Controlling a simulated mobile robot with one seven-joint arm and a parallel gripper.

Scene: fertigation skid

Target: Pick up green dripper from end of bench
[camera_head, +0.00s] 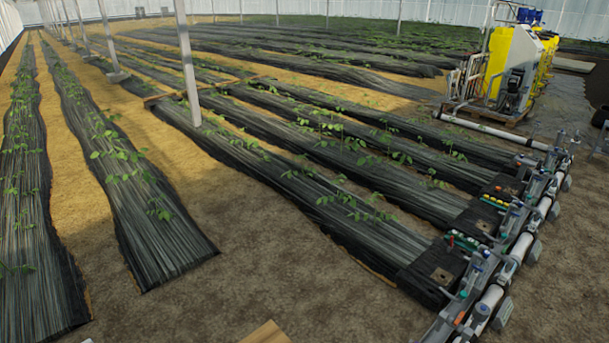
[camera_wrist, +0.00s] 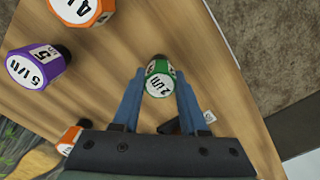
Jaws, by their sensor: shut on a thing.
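The green dripper (camera_wrist: 159,79) has a green body and a white face with black lettering. It shows in the wrist view between the two blue fingers of my gripper (camera_wrist: 158,92). My gripper is shut on it, one finger on each side, above the wooden bench (camera_wrist: 105,100). I cannot tell whether the dripper still touches the bench top. In the head view only a small wooden corner (camera_head: 266,333) shows at the bottom edge, and neither the dripper nor my gripper is visible there.
A purple dripper (camera_wrist: 38,66) and an orange dripper (camera_wrist: 83,10) stand at the upper left in the wrist view. Another orange dripper (camera_wrist: 70,139) is partly hidden beside my gripper. The bench edge runs along the right. Black-covered plant rows (camera_head: 330,190) and pipework (camera_head: 500,260) lie beyond.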

